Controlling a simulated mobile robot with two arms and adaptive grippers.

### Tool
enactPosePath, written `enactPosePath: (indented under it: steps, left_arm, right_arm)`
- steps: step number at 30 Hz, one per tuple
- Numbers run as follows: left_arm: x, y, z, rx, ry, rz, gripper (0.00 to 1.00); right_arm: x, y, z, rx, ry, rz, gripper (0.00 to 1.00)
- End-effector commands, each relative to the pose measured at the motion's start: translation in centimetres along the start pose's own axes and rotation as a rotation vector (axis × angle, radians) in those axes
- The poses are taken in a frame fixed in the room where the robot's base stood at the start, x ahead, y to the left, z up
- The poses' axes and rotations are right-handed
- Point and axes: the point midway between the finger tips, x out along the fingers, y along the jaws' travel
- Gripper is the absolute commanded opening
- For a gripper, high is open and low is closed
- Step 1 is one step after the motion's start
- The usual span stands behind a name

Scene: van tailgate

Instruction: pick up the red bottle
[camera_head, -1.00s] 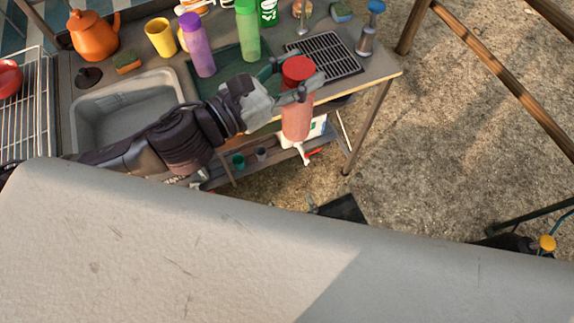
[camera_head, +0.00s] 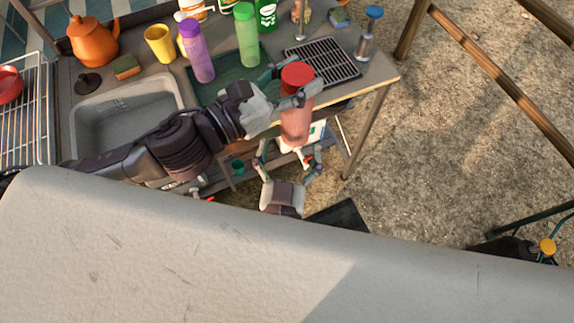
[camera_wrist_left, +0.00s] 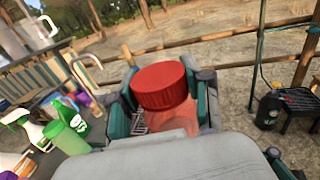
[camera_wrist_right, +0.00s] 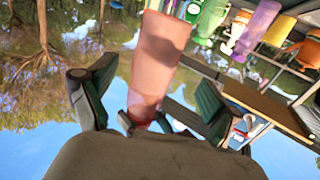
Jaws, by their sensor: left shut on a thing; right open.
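The red bottle (camera_head: 296,124) has a red cap and a pinkish-red translucent body. My left gripper (camera_head: 297,84) is shut on it near the cap and holds it upright, off the counter, by the counter's front edge. In the left wrist view the cap (camera_wrist_left: 160,86) sits between the fingers. My right gripper (camera_head: 288,154) is open below, its fingers on either side of the bottle's lower end. In the right wrist view the bottle (camera_wrist_right: 160,52) reaches down between the open fingers; I cannot tell whether they touch it.
The counter holds a sink (camera_head: 122,108), purple bottle (camera_head: 198,52), green bottle (camera_head: 247,38), yellow cup (camera_head: 160,42), orange teapot (camera_head: 93,42), dark rack (camera_head: 322,60) and blue-topped dispenser (camera_head: 369,35). A lower shelf lies beneath. Open gravel ground (camera_head: 440,130) is at right.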

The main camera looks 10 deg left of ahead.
Motion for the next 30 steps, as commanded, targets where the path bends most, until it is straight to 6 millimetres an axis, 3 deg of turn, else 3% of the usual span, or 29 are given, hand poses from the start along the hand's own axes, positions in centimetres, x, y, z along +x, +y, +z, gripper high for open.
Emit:
enactPosePath:
  steps: [3, 10, 23, 25, 30]
  left_arm:
    - [0.0, 0.0, 0.1, 0.001, -0.002, -0.001, 0.00]
    - [0.0, 0.0, 0.1, 0.001, -0.002, -0.001, 0.00]
    - [0.0, 0.0, 0.1, 0.001, -0.002, -0.001, 0.00]
    - [0.0, 0.0, 0.1, 0.001, -0.002, -0.001, 0.00]
    - [0.0, 0.0, 0.1, 0.001, -0.002, -0.001, 0.00]
  right_arm:
    - [2.5, 0.0, -0.1, 0.000, 0.004, 0.001, 0.89]
    - [5.7, 0.0, -0.1, -0.001, 0.002, 0.000, 0.89]
    - [6.9, 0.0, 0.0, 0.000, 0.000, -0.001, 0.89]
    - [6.8, 0.0, 0.0, 0.000, 0.000, -0.001, 0.83]
    - [6.8, 0.0, 0.0, 0.000, 0.000, -0.001, 0.54]
